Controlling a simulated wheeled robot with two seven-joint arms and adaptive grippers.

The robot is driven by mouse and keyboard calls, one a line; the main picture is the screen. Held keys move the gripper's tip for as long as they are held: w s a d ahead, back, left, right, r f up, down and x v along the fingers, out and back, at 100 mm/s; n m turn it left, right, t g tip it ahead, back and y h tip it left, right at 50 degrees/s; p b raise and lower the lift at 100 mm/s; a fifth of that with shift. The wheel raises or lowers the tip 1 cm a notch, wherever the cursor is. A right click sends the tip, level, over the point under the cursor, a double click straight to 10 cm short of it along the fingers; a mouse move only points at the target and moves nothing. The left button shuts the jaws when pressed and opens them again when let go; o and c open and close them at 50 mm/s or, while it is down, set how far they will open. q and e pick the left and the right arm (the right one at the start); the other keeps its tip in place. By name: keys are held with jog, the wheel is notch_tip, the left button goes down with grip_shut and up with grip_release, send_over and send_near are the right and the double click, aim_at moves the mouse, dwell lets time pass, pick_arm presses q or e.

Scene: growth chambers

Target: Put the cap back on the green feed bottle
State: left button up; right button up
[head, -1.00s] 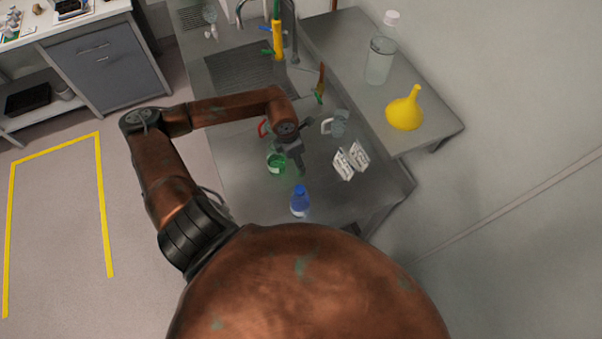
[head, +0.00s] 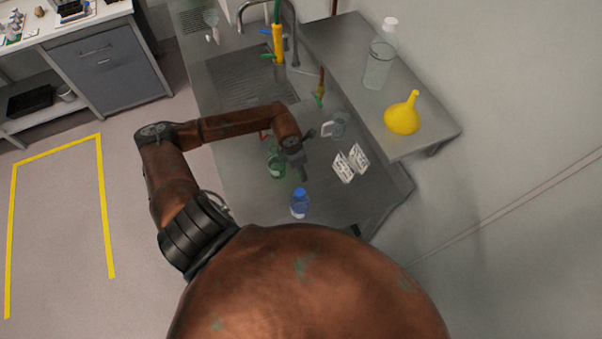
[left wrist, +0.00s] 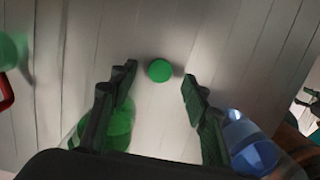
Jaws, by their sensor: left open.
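The green cap (left wrist: 159,70) lies on the steel worktop, ahead of and between my left fingertips in the left wrist view. My left gripper (left wrist: 157,80) is open and empty above the worktop. The green feed bottle (head: 276,167) stands just left of my left gripper (head: 303,170) in the head view. The green bottle (left wrist: 119,127) also shows behind the left finger in the left wrist view. The cap cannot be made out in the head view. My right gripper is not in view.
A blue bottle (head: 300,206) stands close by, below the gripper in the head view. White labelled cards (head: 351,163) and a clear jug (head: 337,126) are to the right. A yellow funnel (head: 403,117) and large clear bottle (head: 379,64) stand on the side counter.

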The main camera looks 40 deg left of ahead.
pick_arm(q)
jog(key=shift+w+f, duration=0.1)
jog(key=shift+f, duration=1)
jog(key=shift+c, duration=0.2)
jog(key=c, duration=0.7)
